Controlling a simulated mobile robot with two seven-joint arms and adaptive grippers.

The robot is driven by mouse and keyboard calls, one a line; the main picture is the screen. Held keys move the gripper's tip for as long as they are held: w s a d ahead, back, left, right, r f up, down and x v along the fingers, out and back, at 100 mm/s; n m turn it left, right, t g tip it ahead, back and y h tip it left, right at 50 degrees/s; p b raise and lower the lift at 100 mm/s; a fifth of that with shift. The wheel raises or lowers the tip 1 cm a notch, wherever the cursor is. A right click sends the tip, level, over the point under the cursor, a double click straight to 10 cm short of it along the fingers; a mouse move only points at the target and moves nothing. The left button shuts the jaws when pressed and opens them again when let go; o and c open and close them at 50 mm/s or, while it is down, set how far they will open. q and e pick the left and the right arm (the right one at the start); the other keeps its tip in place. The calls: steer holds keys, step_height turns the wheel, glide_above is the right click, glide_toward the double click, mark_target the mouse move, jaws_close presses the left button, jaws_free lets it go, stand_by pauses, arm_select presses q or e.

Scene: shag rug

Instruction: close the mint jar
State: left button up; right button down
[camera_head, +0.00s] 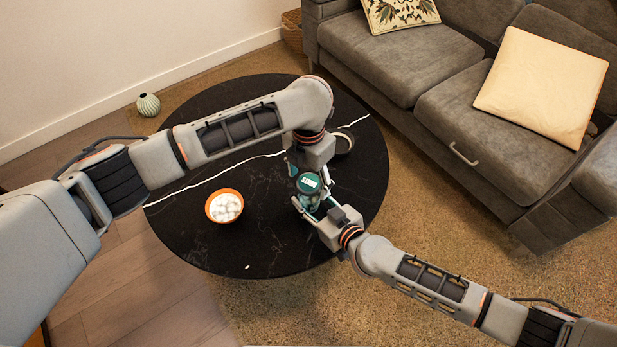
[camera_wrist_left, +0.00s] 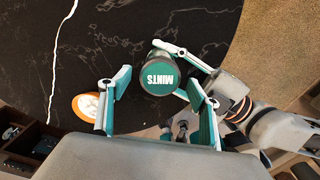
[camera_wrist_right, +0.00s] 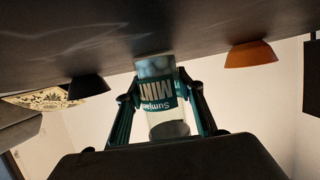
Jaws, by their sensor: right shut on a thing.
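The mint jar (camera_wrist_right: 160,90) is clear with a dark green "MINT" label and shows between the fingers of my right gripper (camera_wrist_right: 160,98), which is shut on it. The jar is close to the table top. A green lid marked "MINTS" (camera_head: 309,183) is at the top of the jar, its printed face up; the lid also shows in the left wrist view (camera_wrist_left: 158,77). I cannot tell whether it is fully seated. My left gripper (camera_wrist_left: 157,85) is open above the lid, a finger on each side with gaps. In the head view its wrist partly hides the jar.
The round black table (camera_head: 270,245) holds an orange bowl (camera_head: 224,206) with white contents, a dark round dish (camera_head: 343,142) and a small white piece (camera_head: 247,267). A grey sofa (camera_head: 400,60) stands behind right. A striped vase (camera_head: 148,104) is on the floor. The table's front is mostly clear.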

arm_select(q)
step_height(320, 180, up, 12)
stand_by(0.6)
arm_select(e)
steer(key=c, duration=1.2)
jaws_free()
steer(key=shift+c, duration=0.2)
steer(key=v, duration=1.2)
